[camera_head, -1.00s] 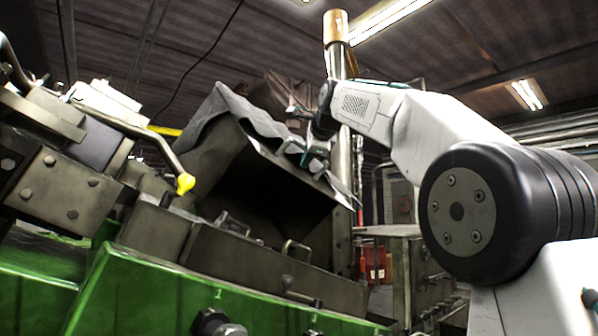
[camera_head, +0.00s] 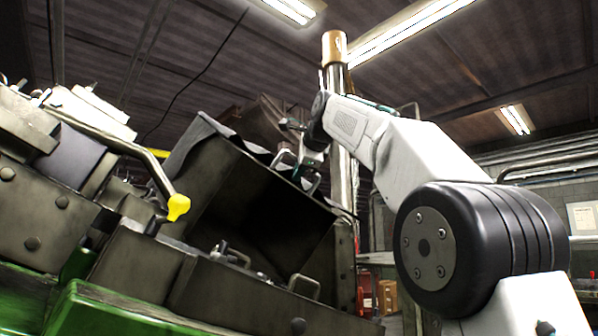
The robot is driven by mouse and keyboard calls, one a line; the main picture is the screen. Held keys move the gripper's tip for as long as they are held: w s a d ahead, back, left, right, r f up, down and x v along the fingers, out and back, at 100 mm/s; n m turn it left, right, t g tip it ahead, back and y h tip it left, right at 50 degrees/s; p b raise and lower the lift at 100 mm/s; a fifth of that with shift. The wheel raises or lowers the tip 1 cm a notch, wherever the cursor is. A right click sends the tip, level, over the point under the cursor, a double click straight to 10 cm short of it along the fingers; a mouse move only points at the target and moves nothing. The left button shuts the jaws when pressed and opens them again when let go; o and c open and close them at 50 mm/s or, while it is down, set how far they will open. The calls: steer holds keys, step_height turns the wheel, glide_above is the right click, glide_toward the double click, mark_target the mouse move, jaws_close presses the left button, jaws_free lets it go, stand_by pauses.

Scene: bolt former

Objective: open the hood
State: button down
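The hood (camera_head: 205,185) is a dark grey metal cover, tilted up on the machine, with its dark hollow inside facing me. My gripper (camera_head: 303,180) is at the hood's upper right edge, beside a small curved handle (camera_head: 284,158). The fingers are small and partly lost against the hood, so I cannot tell whether they are closed on the handle. My white arm reaches in from the right.
A lever with a yellow knob (camera_head: 178,207) sticks out left of the hood. A metal box (camera_head: 240,295) with a loop handle (camera_head: 304,286) lies below the hood. A vertical metal post (camera_head: 341,150) stands behind my gripper. The green machine body (camera_head: 100,310) fills the lower left.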

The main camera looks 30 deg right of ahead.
steer(key=c, duration=1.5)
jaws_free()
steer(key=shift+w+f, duration=0.15)
steer(key=shift+f, duration=0.1)
steer(key=shift+o, duration=0.2)
steer(key=shift+s+a+r, duration=0.1)
steer(key=shift+s+r, duration=0.2)
steer(key=shift+s, duration=0.15)
steer(key=v, duration=0.7)
